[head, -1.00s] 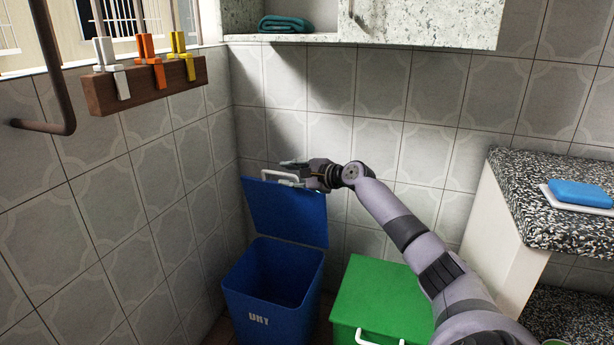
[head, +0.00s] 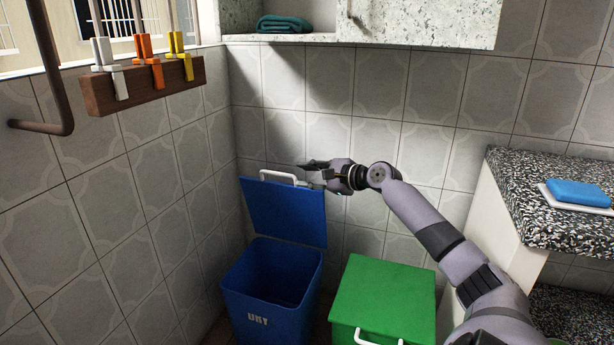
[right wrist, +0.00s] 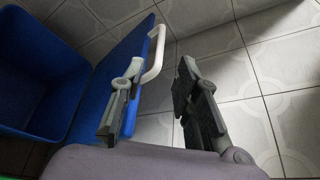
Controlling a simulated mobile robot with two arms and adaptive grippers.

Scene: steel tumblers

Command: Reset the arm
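My right gripper (head: 312,175) is beside the raised lid (head: 285,212) of the blue bin (head: 270,285), just right of the lid's white handle (head: 278,176). In the right wrist view its two fingers (right wrist: 150,100) are apart with nothing held between them. There the white handle (right wrist: 158,52) stands beyond the left finger, outside the grip. The blue bin's lid is upright and its inside is open to view. My left gripper is not in view.
A green bin (head: 385,300) with a closed lid stands right of the blue one. A speckled counter (head: 535,190) with a blue block (head: 580,193) is at the right. A rack with pegs (head: 145,88) hangs on the left wall. A cabinet (head: 425,22) is above.

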